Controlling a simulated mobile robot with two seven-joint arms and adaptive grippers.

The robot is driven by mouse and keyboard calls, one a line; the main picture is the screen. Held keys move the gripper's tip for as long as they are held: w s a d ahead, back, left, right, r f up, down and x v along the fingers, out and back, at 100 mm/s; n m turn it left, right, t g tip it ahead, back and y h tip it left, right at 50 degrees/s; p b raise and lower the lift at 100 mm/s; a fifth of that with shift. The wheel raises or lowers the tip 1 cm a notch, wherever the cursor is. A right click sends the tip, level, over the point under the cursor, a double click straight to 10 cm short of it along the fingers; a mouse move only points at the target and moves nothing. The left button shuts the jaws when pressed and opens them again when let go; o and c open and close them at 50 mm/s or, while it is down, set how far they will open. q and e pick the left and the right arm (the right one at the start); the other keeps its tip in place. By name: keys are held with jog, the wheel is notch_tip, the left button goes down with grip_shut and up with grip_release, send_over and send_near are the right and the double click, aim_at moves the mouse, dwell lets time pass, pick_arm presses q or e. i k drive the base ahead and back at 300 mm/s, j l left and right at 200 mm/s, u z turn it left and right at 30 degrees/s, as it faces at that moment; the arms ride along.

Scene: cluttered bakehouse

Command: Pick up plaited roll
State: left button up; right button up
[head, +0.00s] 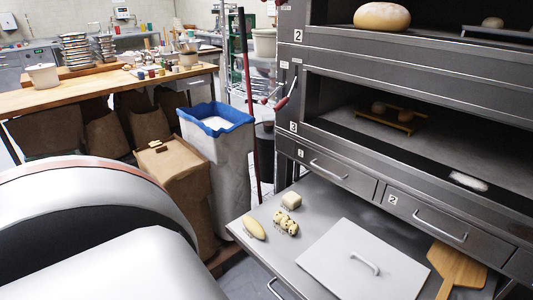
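A lumpy pale roll with dark specks (286,222), which looks like the plaited roll, lies on the grey pull-out shelf (290,245) below the ovens. A smooth long pale roll (254,229) lies just left of it. Nothing covers the speckled roll from above. Neither of my grippers shows in the head view. A large white and black rounded part of my own arm fills the lower left.
A flat grey lid with a handle (365,264) and a wooden peel (456,270) lie right of the rolls. Oven decks rise behind, holding a large round loaf (382,16) and a small wooden board (388,118).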

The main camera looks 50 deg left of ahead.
aim_at(283, 224)
jog(key=k+u, duration=0.15)
jog(key=u, duration=0.35)
jog(key=k+u, duration=0.1)
jog(key=u, duration=0.4)
jog(key=l+u, duration=0.45)
jog(key=u, duration=0.15)
